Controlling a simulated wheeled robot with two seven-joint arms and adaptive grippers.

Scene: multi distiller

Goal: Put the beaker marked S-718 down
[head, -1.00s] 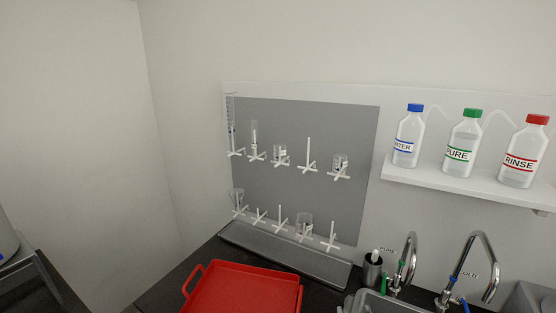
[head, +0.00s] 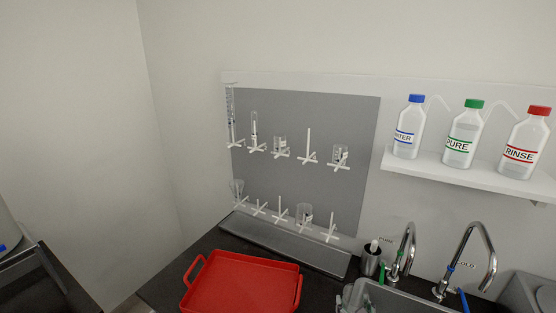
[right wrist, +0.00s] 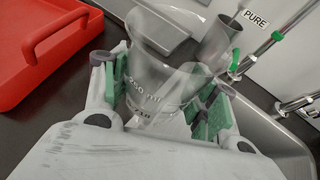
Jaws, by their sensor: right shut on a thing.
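A clear glass beaker (right wrist: 155,55) with "250 ml" printed on it fills the middle of the right wrist view. My right gripper (right wrist: 160,88) is shut on it, with green finger pads on either side of the glass. In the head view only a small part of my right gripper (head: 350,298) shows at the bottom edge, by the sink. Whether the beaker touches a surface cannot be told. My left gripper is not in view.
A red tray (head: 243,258) lies on the dark counter (head: 160,290), left of the sink (head: 395,299). A grey pegboard (head: 320,115) holds several glass vessels above a drip trough (head: 285,245). A metal cup (head: 371,262) and taps (head: 409,240) stand behind the sink. Bottles line a shelf (head: 465,173).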

